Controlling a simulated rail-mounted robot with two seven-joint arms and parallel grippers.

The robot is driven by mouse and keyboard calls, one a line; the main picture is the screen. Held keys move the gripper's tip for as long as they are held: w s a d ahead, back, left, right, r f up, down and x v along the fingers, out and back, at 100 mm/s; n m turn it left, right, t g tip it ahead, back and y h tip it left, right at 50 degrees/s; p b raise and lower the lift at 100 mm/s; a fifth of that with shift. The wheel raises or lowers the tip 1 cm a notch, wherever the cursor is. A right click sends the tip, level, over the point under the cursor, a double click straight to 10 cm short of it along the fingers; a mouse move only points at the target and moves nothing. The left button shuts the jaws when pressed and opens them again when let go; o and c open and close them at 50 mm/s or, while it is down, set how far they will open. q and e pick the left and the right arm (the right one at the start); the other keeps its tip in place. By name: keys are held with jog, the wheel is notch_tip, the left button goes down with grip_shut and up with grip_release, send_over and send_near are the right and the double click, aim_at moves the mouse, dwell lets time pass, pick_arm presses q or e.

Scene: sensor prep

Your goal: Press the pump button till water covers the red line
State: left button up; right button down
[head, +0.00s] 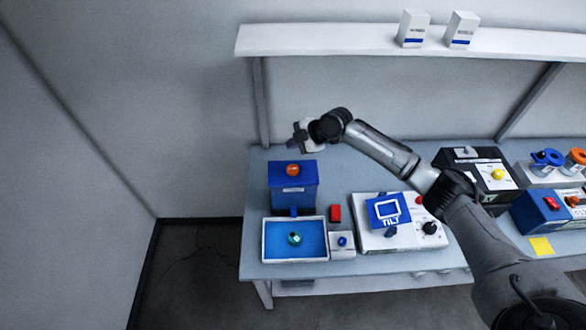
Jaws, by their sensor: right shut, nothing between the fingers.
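A white-rimmed tray (266,250) with blue inside stands at the front left of the table; a small teal object (295,239) is in it. A blue box (293,196) with an orange knob or cap (292,169) on top stands behind the tray. A small white box (342,252) with a blue button (342,241) stands just right of the tray; I cannot tell for certain which part is the pump button. I cannot make out a red line. My right gripper (298,140) is shut and empty, above and behind the blue box, apart from it. My left gripper is not in view.
A red block (335,214) and a white device with a blue panel (388,210) stand right of the tray. A black device (475,172) and blue unit (540,211) are farther right. A shelf (350,40) with two white boxes runs above the table.

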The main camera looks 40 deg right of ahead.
jog(key=shift+f, duration=0.15)
dwell(0.3)
jog(key=b, duration=0.5)
send_over(293, 170)
notch_tip(293, 170, down, 7)
jog(key=shift+f, duration=0.2)
jog(key=shift+f+b, duration=0.5)
jog(key=shift+f, duration=0.1)
dwell(0.3)
dwell(0.8)
jog(key=shift+f, duration=0.1)
